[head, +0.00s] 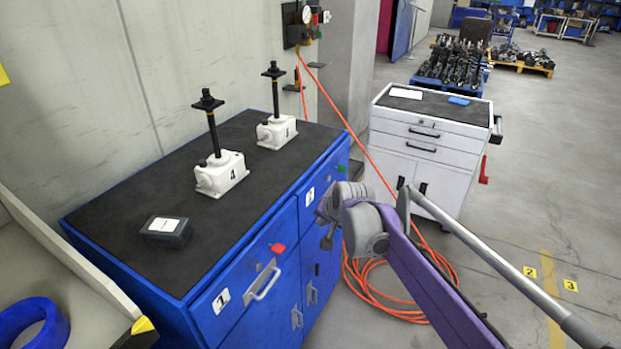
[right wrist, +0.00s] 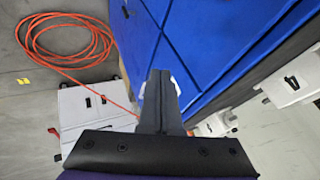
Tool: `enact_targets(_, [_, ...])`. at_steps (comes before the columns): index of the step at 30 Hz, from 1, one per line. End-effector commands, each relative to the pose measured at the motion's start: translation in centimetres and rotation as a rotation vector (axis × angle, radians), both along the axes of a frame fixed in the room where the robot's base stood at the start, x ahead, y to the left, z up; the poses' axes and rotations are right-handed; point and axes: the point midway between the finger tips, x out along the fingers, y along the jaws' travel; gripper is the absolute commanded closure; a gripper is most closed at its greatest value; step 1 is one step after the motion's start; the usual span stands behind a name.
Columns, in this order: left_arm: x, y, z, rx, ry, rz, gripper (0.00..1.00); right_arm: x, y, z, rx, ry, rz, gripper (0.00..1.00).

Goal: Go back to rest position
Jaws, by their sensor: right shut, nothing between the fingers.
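My right arm comes in from the lower right in the head view. Its gripper (head: 327,236) is beside the right front of the blue cabinet (head: 235,290), below the top's edge. In the right wrist view the fingers (right wrist: 160,85) are together, with nothing between them. Two white screw jacks with upright black spindles stand on the cabinet's black top: the one marked 4 (head: 222,174) and another behind it (head: 277,131). The gripper is apart from both jacks. My left gripper is not in view.
A small dark box (head: 167,231) lies on the cabinet top. An orange hose (head: 385,300) lies coiled on the floor near my right arm. A white drawer cart (head: 430,145) stands behind that arm. Open floor (head: 540,200) lies to the right.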

Motion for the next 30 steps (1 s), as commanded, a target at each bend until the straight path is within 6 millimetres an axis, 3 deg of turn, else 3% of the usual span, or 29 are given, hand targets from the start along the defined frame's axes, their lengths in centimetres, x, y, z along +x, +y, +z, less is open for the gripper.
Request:
enact_targets(4, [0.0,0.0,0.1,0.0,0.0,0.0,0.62,-1.1,-0.5,0.3,-0.014,0.002,0.008,1.0])
enact_targets(7, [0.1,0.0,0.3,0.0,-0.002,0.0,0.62,-3.9,-1.7,0.9,-0.049,0.005,0.031,1.0])
enact_targets(14, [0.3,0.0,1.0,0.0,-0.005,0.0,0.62,-15.1,-5.8,0.8,-0.187,0.022,0.127,1.0])
enact_targets(21, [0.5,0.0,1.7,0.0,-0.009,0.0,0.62,-27.2,-9.1,-2.6,-0.327,0.055,0.236,1.0])
enact_targets(25, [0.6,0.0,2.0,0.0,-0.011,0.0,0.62,-32.1,-10.3,-5.0,-0.383,0.073,0.283,1.0])
enact_targets(30, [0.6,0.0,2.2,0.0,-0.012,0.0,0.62,-35.4,-11.0,-7.1,-0.425,0.086,0.319,1.0])
